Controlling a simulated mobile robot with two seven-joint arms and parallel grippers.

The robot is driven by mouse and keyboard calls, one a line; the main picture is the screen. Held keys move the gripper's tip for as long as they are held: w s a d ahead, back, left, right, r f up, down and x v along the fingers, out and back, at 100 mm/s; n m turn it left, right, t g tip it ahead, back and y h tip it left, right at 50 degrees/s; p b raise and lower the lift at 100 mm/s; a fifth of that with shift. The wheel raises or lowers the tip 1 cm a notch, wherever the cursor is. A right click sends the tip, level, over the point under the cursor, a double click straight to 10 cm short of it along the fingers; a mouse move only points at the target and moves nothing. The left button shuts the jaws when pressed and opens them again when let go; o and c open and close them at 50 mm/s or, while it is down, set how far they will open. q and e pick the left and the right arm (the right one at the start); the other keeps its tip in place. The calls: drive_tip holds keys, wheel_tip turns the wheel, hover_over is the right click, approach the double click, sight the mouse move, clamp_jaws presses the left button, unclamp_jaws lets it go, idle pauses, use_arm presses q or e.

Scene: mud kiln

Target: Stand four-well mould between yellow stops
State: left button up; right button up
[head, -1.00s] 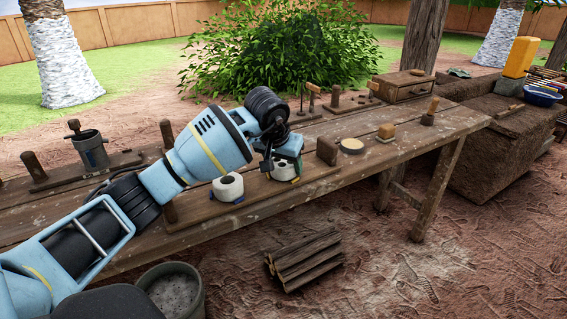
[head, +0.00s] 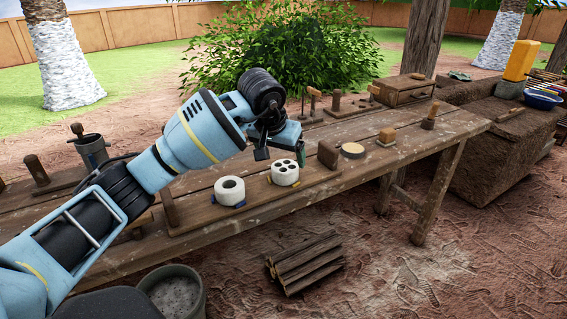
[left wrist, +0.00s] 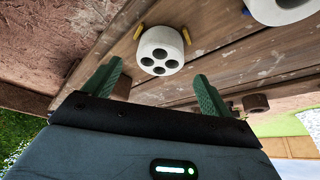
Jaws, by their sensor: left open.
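The four-well mould (head: 285,173) is a short white cylinder with dark round wells in its top. It stands upright on a long wooden board on the bench. In the left wrist view, the mould (left wrist: 160,50) sits between two yellow stops, one at its left (left wrist: 138,32) and one at its right (left wrist: 187,36). My left gripper (head: 281,154) is open and empty, just above and behind the mould in the head view. In the left wrist view its green fingers (left wrist: 157,84) are spread apart, clear of the mould. My right gripper is out of view.
A white single-well mould (head: 229,189) stands left of it by blue stops (head: 240,204). Wooden blocks (head: 328,154) and a pale round disc (head: 352,150) lie to the right. A metal cup (head: 91,150) is at the left.

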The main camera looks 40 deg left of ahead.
use_arm(q)
drive_tip(key=v, duration=0.6)
drive_tip(key=shift+p, duration=0.3)
drive_tip(key=shift+s+r, duration=0.1)
drive_tip(key=shift+s, duration=0.05)
